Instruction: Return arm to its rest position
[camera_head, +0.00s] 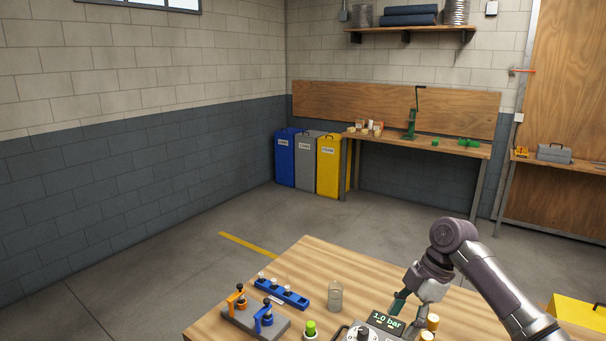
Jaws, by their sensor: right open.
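My right arm comes in from the lower right. My left gripper and left arm are not in view.
On the table stand a clear jar (335,297), a blue rack (281,294) with small vials, a grey base (256,321) with orange and blue clamps, a green-capped item (311,329) and yellow-topped cylinders (433,322). Bins and a workbench (420,146) stand far back. The table's back part is clear.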

